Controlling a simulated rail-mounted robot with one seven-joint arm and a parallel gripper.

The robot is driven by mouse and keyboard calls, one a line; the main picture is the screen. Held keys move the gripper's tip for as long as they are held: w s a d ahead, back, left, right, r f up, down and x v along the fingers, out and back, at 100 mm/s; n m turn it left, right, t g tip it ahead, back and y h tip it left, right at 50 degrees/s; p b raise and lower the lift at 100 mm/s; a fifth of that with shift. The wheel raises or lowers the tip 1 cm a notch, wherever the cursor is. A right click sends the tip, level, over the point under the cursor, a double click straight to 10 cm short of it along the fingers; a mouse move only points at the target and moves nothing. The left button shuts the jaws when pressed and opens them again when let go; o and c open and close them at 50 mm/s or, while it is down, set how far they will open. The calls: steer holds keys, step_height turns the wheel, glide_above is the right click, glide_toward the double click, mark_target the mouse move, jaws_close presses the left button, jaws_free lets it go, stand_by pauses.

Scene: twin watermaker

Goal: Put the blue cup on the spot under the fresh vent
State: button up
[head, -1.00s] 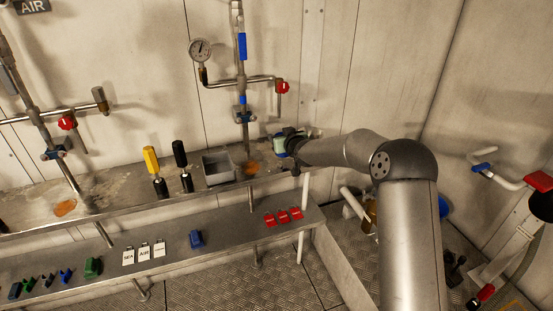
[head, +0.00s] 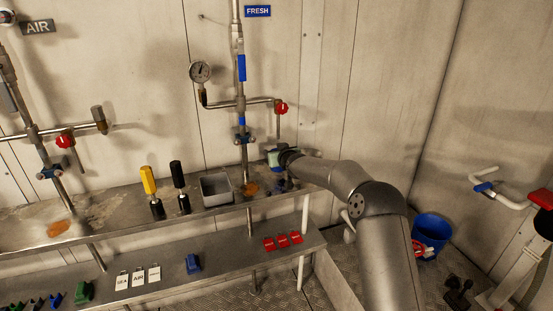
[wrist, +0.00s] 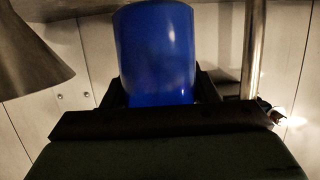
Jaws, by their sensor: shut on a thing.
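The blue cup (wrist: 155,55) fills the upper middle of the wrist view, between the dark jaws of my gripper (wrist: 158,95), which is shut on it. In the head view my gripper (head: 281,170) is above the right end of the upper shelf. Only a dark blue patch shows below it; most of the cup is hidden. The fresh vent pipe (head: 244,150) comes down below the FRESH sign (head: 257,11). The orange spot (head: 250,188) lies on the shelf under its end. My gripper is just right of this spot. I cannot tell whether the cup touches the shelf.
A grey open box (head: 215,190) stands left of the spot, with black (head: 179,175) and yellow (head: 150,182) handled tools beyond it. A side pipe with a red valve handle (head: 281,108) hangs above my gripper. A blue bucket (head: 431,230) stands on the floor at right.

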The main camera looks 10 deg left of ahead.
steer(key=shift+f, duration=1.15)
steer(key=shift+f, duration=0.2)
steer(key=o, duration=1)
steer(key=shift+r, duration=0.1)
steer(key=shift+r, duration=0.1)
